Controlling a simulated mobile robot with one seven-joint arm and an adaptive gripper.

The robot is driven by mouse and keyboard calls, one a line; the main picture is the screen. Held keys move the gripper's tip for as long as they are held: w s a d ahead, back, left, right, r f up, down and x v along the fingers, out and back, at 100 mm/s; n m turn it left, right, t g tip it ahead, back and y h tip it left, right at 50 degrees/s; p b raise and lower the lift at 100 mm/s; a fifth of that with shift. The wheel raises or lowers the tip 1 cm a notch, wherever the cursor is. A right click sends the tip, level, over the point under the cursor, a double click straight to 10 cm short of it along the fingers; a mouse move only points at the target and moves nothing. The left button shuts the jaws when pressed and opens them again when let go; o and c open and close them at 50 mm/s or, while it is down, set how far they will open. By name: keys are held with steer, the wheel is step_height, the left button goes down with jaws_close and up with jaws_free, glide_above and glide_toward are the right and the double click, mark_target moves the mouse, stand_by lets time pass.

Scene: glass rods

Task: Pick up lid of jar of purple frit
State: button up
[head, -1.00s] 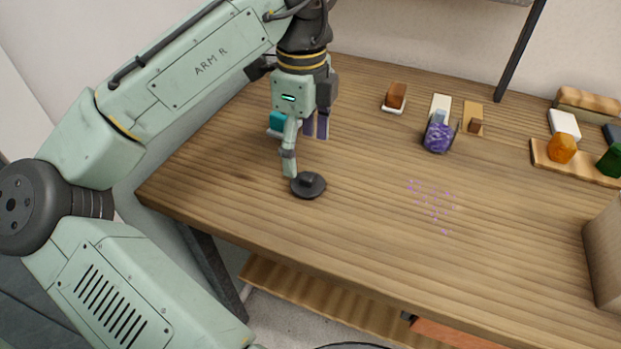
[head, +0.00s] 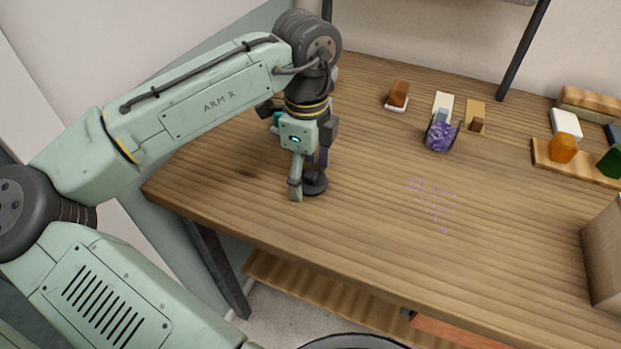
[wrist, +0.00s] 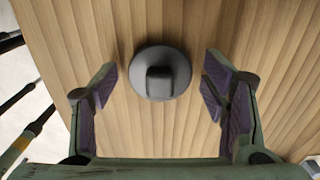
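The lid is a dark round disc with a raised block-like knob (head: 316,184), lying on the wooden table near its front left edge. In the wrist view the lid (wrist: 160,73) lies ahead of and between my fingers, with bare table on both sides of it. My gripper (head: 309,182) is low over the lid in the head view and partly hides it. In the wrist view my gripper (wrist: 161,92) is wide open, its purple pads apart and empty. The jar of purple frit (head: 440,136) lies tipped at the back middle of the table.
Purple specks (head: 434,204) are scattered on the table right of the lid. Small blocks, a brown one (head: 399,92) among them, stand at the back. A board (head: 578,158) with an orange lump (head: 563,148) is at the right. The front middle is clear.

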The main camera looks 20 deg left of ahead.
steer(key=c, duration=0.7)
